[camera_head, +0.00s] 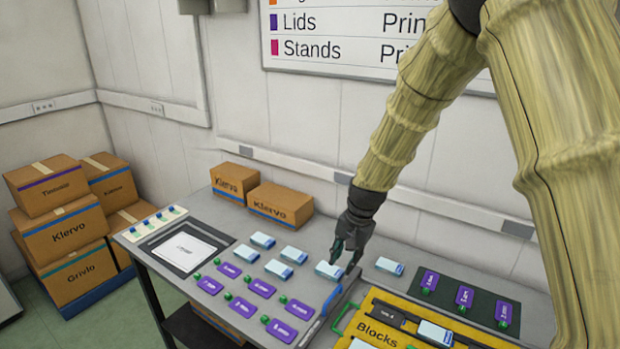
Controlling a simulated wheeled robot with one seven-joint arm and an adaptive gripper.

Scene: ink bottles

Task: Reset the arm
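My arm, in a tan ribbed cover, comes down from the upper right of the head view. My dark gripper (344,262) points down low over the grey table (210,215). Its two fingers look spread apart, with a gap between them. A white and blue block (327,271) lies right by the fingertips, partly behind them. I cannot tell whether the fingers touch it, and I see nothing held between them.
More white and blue blocks (262,240) and several purple tags (243,307) lie around. A yellow tray marked Blocks (392,338) is at the front right, a dark mat (480,308) behind it. Cardboard boxes (280,203) stand against the wall. A white board (340,35) hangs above.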

